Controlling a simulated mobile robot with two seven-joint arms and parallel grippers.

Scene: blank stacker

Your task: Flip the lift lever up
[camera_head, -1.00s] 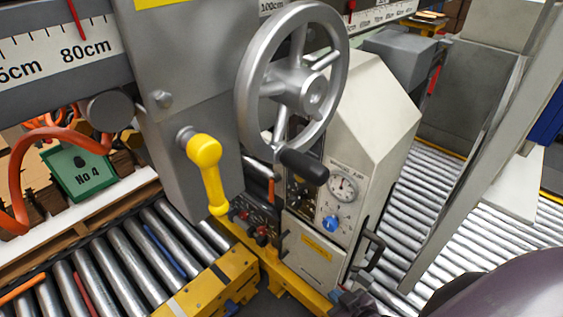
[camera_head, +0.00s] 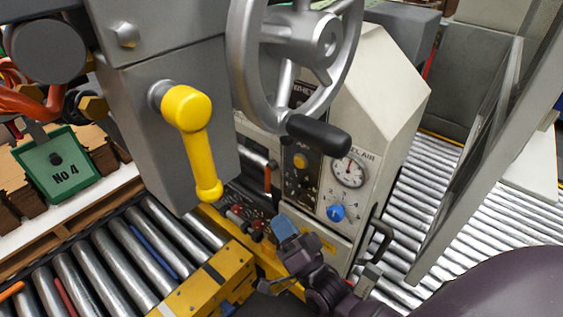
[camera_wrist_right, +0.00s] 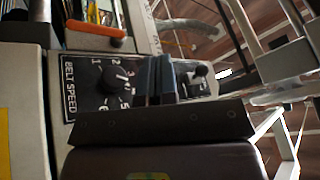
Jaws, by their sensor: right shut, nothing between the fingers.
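I see no label naming the lift lever, so I cannot tell which handle it is. A yellow crank-like lever (camera_head: 197,150) hangs down from the grey column. Small red-knobbed levers (camera_head: 257,230) sit on the dark low panel right of it, partly hidden. An orange handle (camera_head: 267,178) stands above that panel; an orange handle also shows in the right wrist view (camera_wrist_right: 95,30). My right gripper (camera_head: 286,230) is shut and empty, its blue fingertips close to the panel. In the wrist view its fingertips (camera_wrist_right: 155,80) are beside the belt speed knob (camera_wrist_right: 113,77) and a black-knobbed lever (camera_wrist_right: 197,76). My left gripper is out of view.
The large grey handwheel (camera_head: 325,40) with its black grip (camera_head: 318,134) overhangs the panel. The cream cabinet (camera_head: 385,90) carries a gauge (camera_head: 348,170) and a blue knob (camera_head: 336,212). A yellow frame (camera_head: 215,280) and rollers (camera_head: 110,265) lie to the left.

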